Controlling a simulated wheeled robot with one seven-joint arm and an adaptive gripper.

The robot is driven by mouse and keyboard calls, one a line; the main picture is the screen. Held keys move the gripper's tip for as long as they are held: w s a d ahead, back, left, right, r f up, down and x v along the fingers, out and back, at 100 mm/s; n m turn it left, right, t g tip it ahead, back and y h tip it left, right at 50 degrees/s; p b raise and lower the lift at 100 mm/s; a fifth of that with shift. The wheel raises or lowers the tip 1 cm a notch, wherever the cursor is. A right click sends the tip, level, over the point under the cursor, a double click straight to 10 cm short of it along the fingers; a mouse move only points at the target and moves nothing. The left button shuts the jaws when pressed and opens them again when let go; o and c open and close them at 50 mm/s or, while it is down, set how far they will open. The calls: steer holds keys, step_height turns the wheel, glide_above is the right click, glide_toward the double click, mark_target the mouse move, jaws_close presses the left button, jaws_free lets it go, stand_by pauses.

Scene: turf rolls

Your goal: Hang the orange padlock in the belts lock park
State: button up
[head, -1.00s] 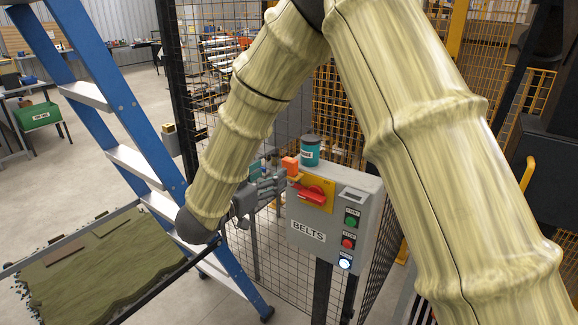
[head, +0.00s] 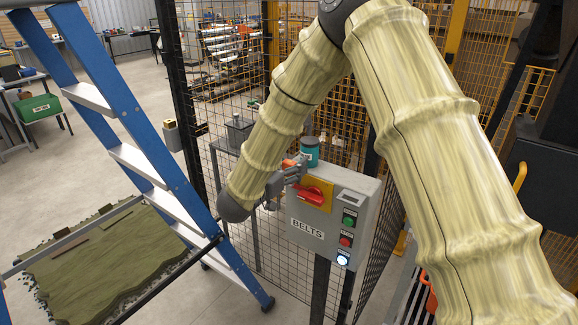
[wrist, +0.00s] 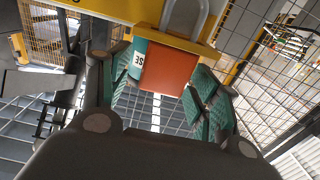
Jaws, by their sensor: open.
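The orange padlock (wrist: 168,70) shows in the wrist view with its grey shackle (wrist: 186,18) rising past a yellow strip (wrist: 178,40); I cannot tell whether the shackle goes around it. In the head view only a bit of the padlock (head: 288,163) shows beside the upper left of the BELTS box (head: 307,230). The box carries a yellow plate (head: 325,188) with a red switch handle (head: 310,197). My gripper (wrist: 165,88) is open, its teal-padded fingers on either side of the padlock. In the head view my gripper (head: 287,177) is at the box's upper left edge.
Mesh fence (head: 232,90) stands behind. A blue ladder (head: 125,125) and a turf slab (head: 100,255) are at left. Green, red and white-lit buttons (head: 346,240) line the box's right side.

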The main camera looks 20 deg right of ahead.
steer(key=c, duration=1.2)
steer(key=shift+o, duration=0.2)
